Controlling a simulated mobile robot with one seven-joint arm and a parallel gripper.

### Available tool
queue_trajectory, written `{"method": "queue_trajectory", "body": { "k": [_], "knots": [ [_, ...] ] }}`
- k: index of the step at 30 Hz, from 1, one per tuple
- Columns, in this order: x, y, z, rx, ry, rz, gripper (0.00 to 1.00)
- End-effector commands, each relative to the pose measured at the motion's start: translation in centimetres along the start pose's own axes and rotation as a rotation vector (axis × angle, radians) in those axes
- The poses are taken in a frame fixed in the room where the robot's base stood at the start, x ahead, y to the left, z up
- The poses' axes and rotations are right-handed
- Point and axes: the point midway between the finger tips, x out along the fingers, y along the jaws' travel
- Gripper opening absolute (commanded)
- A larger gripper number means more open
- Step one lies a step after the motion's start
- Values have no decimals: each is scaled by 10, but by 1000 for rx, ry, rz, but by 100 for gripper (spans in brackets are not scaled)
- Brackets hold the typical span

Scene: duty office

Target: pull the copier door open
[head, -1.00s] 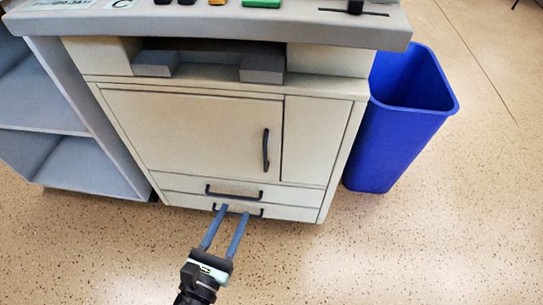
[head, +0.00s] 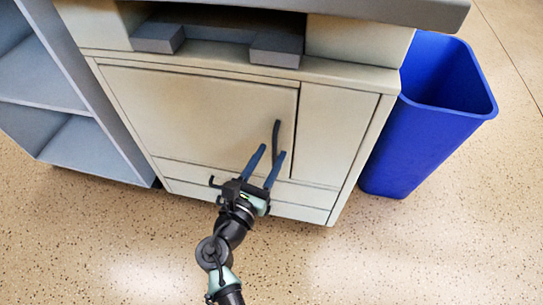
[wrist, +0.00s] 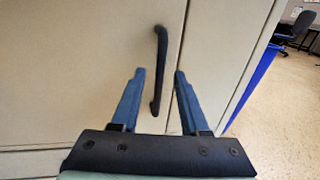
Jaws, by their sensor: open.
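The copier door (head: 190,110) is a beige panel on the copier's front, and it is shut. Its dark vertical handle (head: 276,140) sits near the door's right edge. My gripper (head: 271,152) is open, with two blue fingers pointing up toward the handle's lower part. In the wrist view the handle (wrist: 158,72) shows beyond and between the fingertips of my gripper (wrist: 157,72), nearer the left finger. The fingers look apart from the handle; the exact gap in depth is hard to tell. Nothing is held.
Drawers (head: 300,195) lie below the door, their handles mostly hidden behind my gripper. A blue bin (head: 430,130) stands at the copier's right side. Grey shelving (head: 45,90) stands at the left. The speckled floor (head: 400,260) in front is clear.

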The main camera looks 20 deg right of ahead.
Motion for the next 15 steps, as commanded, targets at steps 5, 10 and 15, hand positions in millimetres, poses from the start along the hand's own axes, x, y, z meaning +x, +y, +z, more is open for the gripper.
{"method": "queue_trajectory", "body": {
  "k": [5,10,15],
  "knots": [
    [14,0,-1,0,0,0,45],
    [16,0,0,0,0,1,45],
    [16,0,0,0,0,1,38]
  ]
}}
